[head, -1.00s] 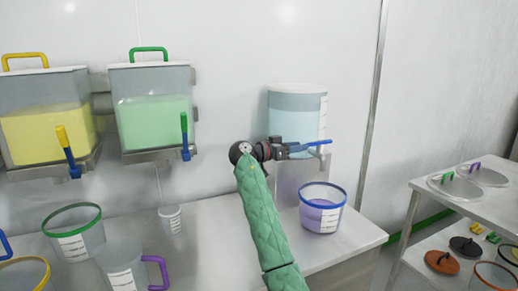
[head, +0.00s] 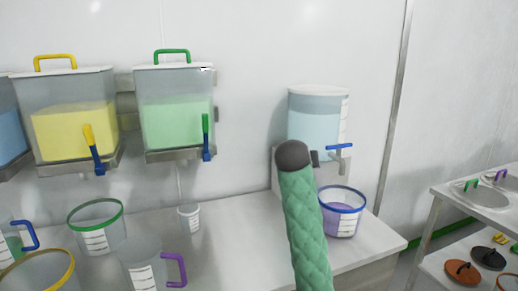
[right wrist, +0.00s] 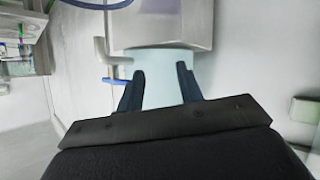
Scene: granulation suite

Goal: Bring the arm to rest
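My right arm, in a green quilted sleeve, rises at the middle of the head view. Its gripper is mostly hidden behind the dark wrist there; only a small dark part (head: 315,158) shows, left of the tap. In the right wrist view the gripper (right wrist: 160,78) is open, its two dark fingers apart with nothing between them. The clear tank of pale blue liquid (head: 312,122) stands beyond it. The tank's blue tap lever (head: 340,147) also shows left of the fingers in the wrist view (right wrist: 116,81), apart from them. My left gripper is not in view.
A blue-rimmed bucket with purple liquid (head: 341,222) stands below the tap, close right of my arm. Yellow (head: 75,130) and green (head: 178,124) tanks hang at left above several containers. A shelf with lids (head: 480,198) is at right.

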